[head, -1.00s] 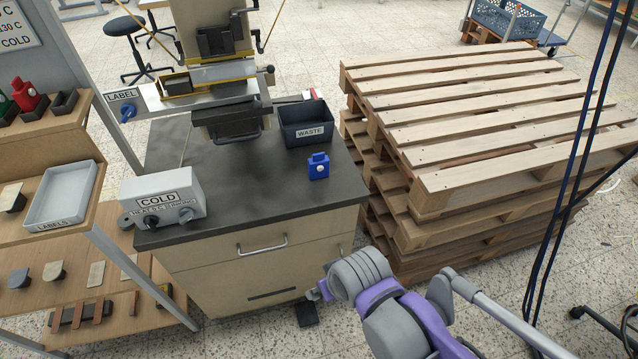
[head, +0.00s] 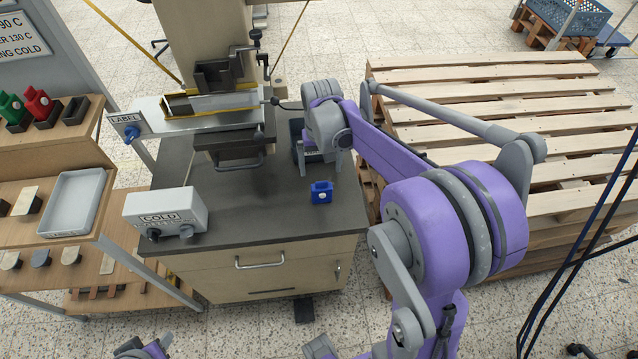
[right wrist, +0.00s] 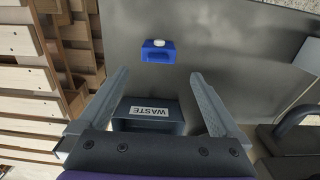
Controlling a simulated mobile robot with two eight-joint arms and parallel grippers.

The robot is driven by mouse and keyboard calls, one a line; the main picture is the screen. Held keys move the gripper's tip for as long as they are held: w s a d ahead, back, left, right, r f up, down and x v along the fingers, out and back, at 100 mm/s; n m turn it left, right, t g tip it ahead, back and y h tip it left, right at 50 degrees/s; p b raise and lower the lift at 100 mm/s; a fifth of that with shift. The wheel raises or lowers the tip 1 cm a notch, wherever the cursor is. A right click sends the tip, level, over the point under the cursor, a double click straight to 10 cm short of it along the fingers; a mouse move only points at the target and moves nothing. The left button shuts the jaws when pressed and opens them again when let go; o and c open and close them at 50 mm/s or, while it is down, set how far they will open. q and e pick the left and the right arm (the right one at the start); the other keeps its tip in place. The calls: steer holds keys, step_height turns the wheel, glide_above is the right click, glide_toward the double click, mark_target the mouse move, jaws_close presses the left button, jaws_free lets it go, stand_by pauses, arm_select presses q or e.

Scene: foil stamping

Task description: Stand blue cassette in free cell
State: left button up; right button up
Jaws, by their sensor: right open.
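The blue cassette (head: 321,192) stands on the dark worktop near its right edge. It has a white round knob, clear in the right wrist view (right wrist: 158,43). My right gripper (head: 319,168) is open and empty, just behind the cassette in the head view. In the right wrist view the cassette lies beyond the open fingertips (right wrist: 148,77), apart from them. On the upper left shelf, a green cassette (head: 12,107) and a red cassette (head: 38,102) stand in dark cells. The cell (head: 74,110) to their right looks empty. My left gripper is not visible.
The WASTE bin (right wrist: 150,126) is partly hidden by my right arm in the head view. The press (head: 218,100) stands at the back of the worktop. The COLD box (head: 165,208) is at its left, the LABELS tray (head: 72,232) on the shelf. Pallets (head: 560,150) stand right.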

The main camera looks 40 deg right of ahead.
mark_target(322, 186)
step_height(322, 186, down, 4)
steer(key=shift+s+a+f, duration=0.1)
steer(key=shift+s, duration=0.05)
steer(key=shift+f, duration=3)
steer(key=shift+r, duration=0.1)
steer(key=c, duration=1.5)
